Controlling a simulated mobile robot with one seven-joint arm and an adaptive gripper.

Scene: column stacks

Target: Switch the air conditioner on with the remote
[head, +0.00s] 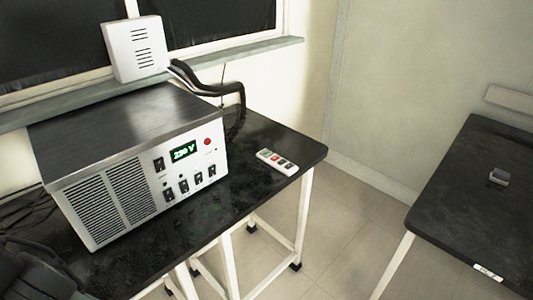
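A small white remote (277,161) with green, red and dark buttons lies flat near the right end of the black table. It is clear of the things around it. No unit is plainly an air conditioner; a white box with slots (136,48) stands upright by the window, and I cannot tell what it is. A dark shape cut off at the lower left corner looks like part of my arm or gripper. No fingertips can be made out, and it is well away from the remote.
A large metal power unit (130,165) reading 230 V fills the table's left part. Thick black cables (205,82) run behind it. The black tabletop (255,185) is bare around the remote. A second black table (465,200) holds a small grey object (499,177); floor lies between.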

